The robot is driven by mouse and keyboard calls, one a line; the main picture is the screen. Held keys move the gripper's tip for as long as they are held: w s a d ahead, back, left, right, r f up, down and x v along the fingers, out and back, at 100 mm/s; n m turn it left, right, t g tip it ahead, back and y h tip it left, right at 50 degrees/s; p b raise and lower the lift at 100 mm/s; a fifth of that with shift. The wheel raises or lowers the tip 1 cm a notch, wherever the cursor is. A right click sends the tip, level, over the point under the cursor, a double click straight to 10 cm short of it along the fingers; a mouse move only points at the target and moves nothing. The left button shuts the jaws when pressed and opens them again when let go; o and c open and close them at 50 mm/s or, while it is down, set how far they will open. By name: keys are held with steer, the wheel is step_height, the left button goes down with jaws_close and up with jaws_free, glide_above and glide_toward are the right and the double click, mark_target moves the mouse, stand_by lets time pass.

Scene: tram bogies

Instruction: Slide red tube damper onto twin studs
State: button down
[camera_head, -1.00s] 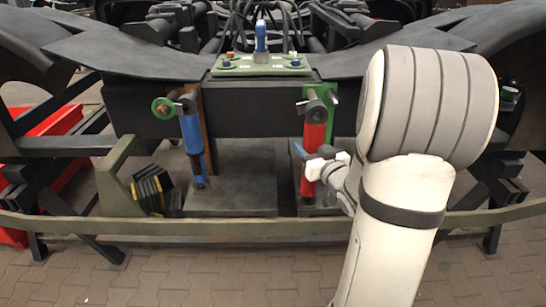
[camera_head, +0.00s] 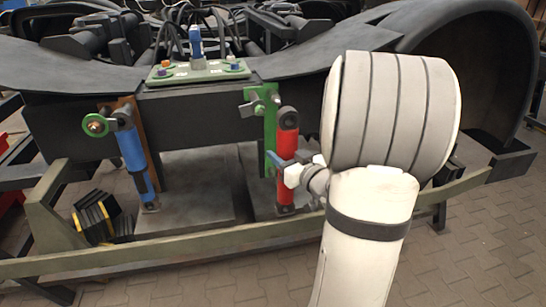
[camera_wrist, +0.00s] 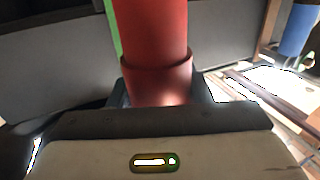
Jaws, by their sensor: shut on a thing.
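The red tube damper (camera_head: 287,145) stands nearly upright in the head view, with a dark eye at its top and another near its foot. My gripper (camera_head: 284,166) is shut on its red body, below the middle. The wrist view shows the red tube (camera_wrist: 152,40) and its wider collar rising between my jaws. The green bracket (camera_head: 268,130) is left of and behind the damper. A dark upper stud (camera_head: 248,108) shows at that bracket, apart from the damper's top eye in the picture. The lower stud is hidden or cannot be made out.
A blue damper (camera_head: 132,150) hangs at a brown bracket on the left. A green plate with coloured knobs (camera_head: 200,70) sits on the dark frame above. An olive rail (camera_head: 180,247) crosses in front. Black-and-yellow blocks (camera_head: 97,215) lie at left. Paved floor is clear at lower right.

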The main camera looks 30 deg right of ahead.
steer(key=shift+s+h, duration=0.15)
steer(key=shift+h, duration=0.15)
steer(key=shift+w+d+r, duration=0.1)
steer(key=shift+w+d, duration=0.1)
steer(key=shift+w, duration=0.3)
steer(key=shift+w+d+r, duration=0.1)
steer(key=shift+w+d, duration=0.05)
steer(key=shift+w, duration=0.35)
steer(key=w+d+b, duration=0.1)
steer(key=w+d, duration=0.1)
steer(key=w, duration=0.6)
steer(key=shift+w, duration=0.15)
stand_by(0.4)
steer(key=shift+w+d, duration=0.1)
steer(key=shift+d, duration=0.05)
stand_by(0.4)
steer(key=c, duration=0.7)
jaws_free()
steer(key=shift+f, duration=0.1)
steer(key=shift+o, duration=0.2)
steer(key=s, duration=0.8)
steer(key=shift+d, duration=0.25)
